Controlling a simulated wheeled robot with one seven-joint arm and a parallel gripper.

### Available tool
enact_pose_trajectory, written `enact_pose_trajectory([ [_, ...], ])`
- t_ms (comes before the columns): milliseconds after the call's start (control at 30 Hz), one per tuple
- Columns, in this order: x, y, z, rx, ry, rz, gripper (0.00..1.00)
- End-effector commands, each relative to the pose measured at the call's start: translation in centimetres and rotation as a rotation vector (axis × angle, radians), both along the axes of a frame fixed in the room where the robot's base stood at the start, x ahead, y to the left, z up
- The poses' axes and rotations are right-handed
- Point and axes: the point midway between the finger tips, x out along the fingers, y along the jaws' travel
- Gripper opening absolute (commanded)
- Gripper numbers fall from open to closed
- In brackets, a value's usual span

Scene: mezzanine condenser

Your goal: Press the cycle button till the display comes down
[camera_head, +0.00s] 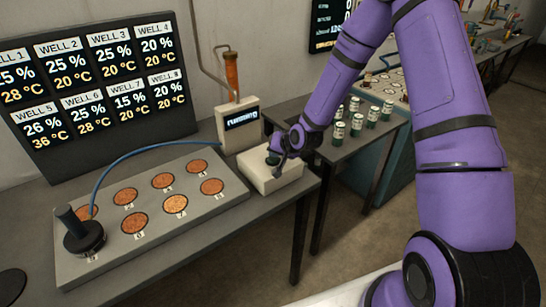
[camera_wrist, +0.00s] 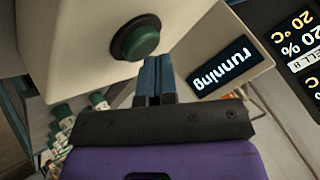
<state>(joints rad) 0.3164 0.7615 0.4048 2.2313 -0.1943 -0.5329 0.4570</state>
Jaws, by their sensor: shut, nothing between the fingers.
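The cycle button is a round green button (camera_wrist: 138,40) with a dark ring, set on a cream box (camera_head: 258,177). In the head view it is mostly hidden behind my gripper (camera_head: 276,158). In the wrist view my gripper's dark blue fingers (camera_wrist: 156,76) are shut and empty, with their tips close by the button's edge. I cannot tell whether they touch it. The display is a small dark screen (camera_wrist: 225,68) that reads "running", turned over in the wrist view. In the head view this display (camera_head: 242,120) sits on a cream post behind the button box; its text is blurred.
A large board (camera_head: 96,95) lists temperatures and percentages for several wells. Left of the button box is a plate (camera_head: 165,231) with several copper-coloured wells, a black knob (camera_head: 85,238) and a blue cable. Small green-capped jars (camera_head: 356,124) stand on the table to the right.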

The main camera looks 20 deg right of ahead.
Motion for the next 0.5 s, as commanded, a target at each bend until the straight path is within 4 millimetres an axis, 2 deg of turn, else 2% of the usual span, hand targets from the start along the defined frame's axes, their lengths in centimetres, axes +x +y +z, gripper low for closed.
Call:
enact_pose_trajectory([
  [233, 0.0, 0.0, 0.3, -0.001, 0.001, 0.0, 0.0],
  [500, 0.0, 0.0, 1.6, 0.0, -0.001, -0.001, 0.0],
])
